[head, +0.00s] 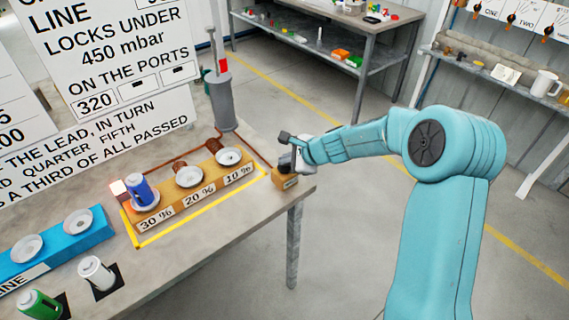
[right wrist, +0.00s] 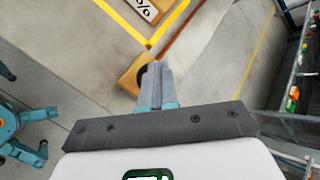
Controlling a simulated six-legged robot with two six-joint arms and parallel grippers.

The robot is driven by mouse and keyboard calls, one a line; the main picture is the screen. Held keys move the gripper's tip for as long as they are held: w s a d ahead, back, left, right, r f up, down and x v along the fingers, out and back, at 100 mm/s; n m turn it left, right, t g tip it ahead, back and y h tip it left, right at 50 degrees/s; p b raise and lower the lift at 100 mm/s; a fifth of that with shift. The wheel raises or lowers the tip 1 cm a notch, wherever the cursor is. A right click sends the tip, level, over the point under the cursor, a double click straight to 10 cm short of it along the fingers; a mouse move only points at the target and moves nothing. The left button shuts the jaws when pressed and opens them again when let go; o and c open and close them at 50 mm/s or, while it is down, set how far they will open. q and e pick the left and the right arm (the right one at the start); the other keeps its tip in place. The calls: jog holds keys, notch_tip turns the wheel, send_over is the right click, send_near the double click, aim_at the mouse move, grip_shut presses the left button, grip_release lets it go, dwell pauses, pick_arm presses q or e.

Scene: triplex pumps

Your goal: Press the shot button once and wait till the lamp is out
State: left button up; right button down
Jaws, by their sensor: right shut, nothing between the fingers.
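A small tan box (head: 285,179) with a label stands at the table's right corner. In the right wrist view the box (right wrist: 130,78) shows a dark round button (right wrist: 146,72), partly hidden behind the fingers. My right gripper (head: 287,161) is shut and empty, with its tips right at the top of this box. I cannot tell whether the tips touch the button. My left gripper is not in view.
A tan stand (head: 210,191) holds white dishes marked 30 %, 20 % and 10 %, with a blue pump (head: 144,191) on the 30 % dish. A grey cylinder (head: 221,100) stands behind. A blue stand (head: 58,247) is at left. Floor right of the table is clear.

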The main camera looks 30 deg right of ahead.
aim_at(287, 168)
jog(key=shift+r+p, duration=0.95)
jog(key=shift+r, duration=0.15)
notch_tip(287, 168, up, 5)
jog(key=p, duration=0.4)
jog(key=shift+p, duration=0.3)
